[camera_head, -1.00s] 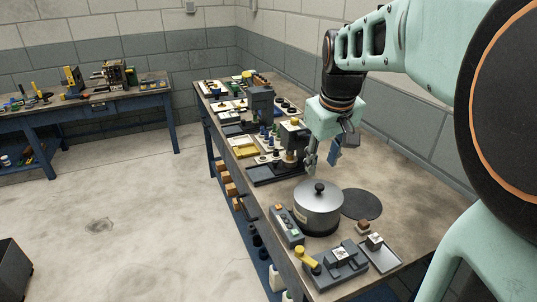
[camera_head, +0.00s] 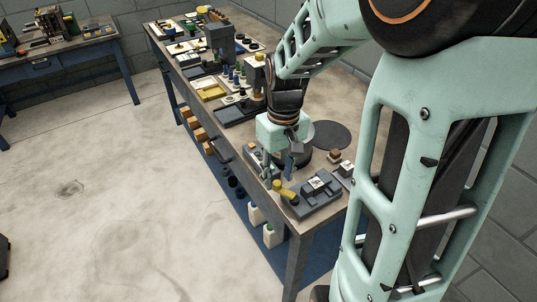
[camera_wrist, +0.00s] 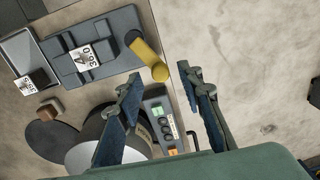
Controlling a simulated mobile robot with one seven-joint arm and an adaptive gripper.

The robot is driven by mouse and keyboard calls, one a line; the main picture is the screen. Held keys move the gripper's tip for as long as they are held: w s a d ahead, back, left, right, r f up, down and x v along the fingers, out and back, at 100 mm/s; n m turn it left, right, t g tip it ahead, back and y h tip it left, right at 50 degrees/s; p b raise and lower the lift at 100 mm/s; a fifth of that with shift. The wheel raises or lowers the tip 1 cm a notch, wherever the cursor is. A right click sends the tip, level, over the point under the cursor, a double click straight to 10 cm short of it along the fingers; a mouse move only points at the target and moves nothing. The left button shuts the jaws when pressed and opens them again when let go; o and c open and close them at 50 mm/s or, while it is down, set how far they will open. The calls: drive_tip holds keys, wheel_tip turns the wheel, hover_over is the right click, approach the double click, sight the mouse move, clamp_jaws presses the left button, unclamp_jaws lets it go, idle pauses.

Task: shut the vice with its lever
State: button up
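The vice (camera_head: 318,187) is a dark grey block fixture near the front corner of the workbench, and it holds a small block with a white label. The wrist view shows the vice (camera_wrist: 92,58) from above. Its yellow lever (camera_head: 285,192) sticks out towards the bench's front edge, with a rounded knob at its end. In the wrist view the lever (camera_wrist: 146,53) lies just beyond the fingertips, apart from them. My gripper (camera_head: 289,172) is above the bench beside the lever. Its two fingers (camera_wrist: 160,84) are spread, with nothing between them.
A button box (camera_wrist: 159,118) and a round metal pot (camera_wrist: 93,138) lie close to the fingers; my gripper hides most of the pot in the head view. A small tray (camera_wrist: 20,56) with a labelled block is beyond the vice. Open floor (camera_head: 130,190) lies beyond the bench edge.

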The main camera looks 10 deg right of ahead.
sight(277, 184)
drive_tip(key=shift+f, duration=0.8)
drive_tip(key=shift+c, duration=0.6)
clamp_jaws()
drive_tip(key=shift+s+a+n+p, duration=0.35)
drive_tip(key=shift+n, duration=0.65)
drive_tip(key=shift+o, duration=0.6)
unclamp_jaws()
drive_tip(key=shift+r, duration=0.15)
wheel_tip(277, 184, up, 12)
drive_tip(key=shift+d, duration=0.2)
drive_tip(key=shift+w, duration=0.1)
